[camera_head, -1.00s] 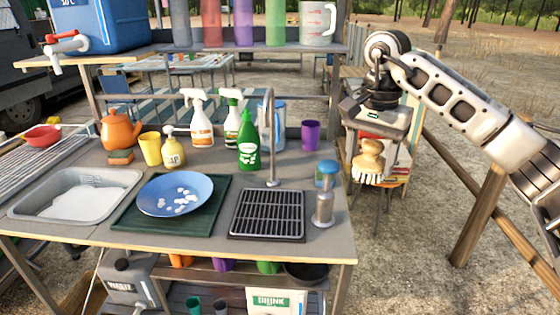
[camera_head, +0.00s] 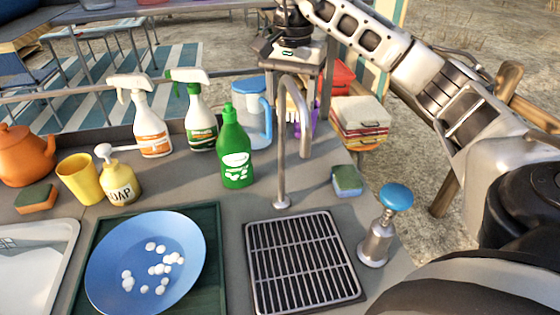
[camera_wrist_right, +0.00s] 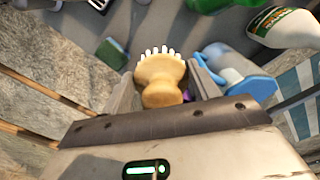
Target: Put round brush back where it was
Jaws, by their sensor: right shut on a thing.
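The round brush has a tan wooden knob and head with white bristles. It shows clearly in the right wrist view (camera_wrist_right: 160,80), between the two fingers of my right gripper (camera_wrist_right: 165,90), which is shut on it. In the head view my right gripper (camera_head: 298,92) points down near the counter's back right, behind the tap (camera_head: 296,95). There the brush is mostly hidden by the tap and gripper. A purple cup (camera_head: 313,122) stands just below and behind the gripper. My left gripper is not in view.
A blue jug (camera_head: 252,110) and a green bottle (camera_head: 235,150) stand left of the tap. A blue-green sponge (camera_head: 347,181) lies right of it. A blue-topped metal dispenser (camera_head: 378,238) stands beside the black drain grid (camera_head: 300,262).

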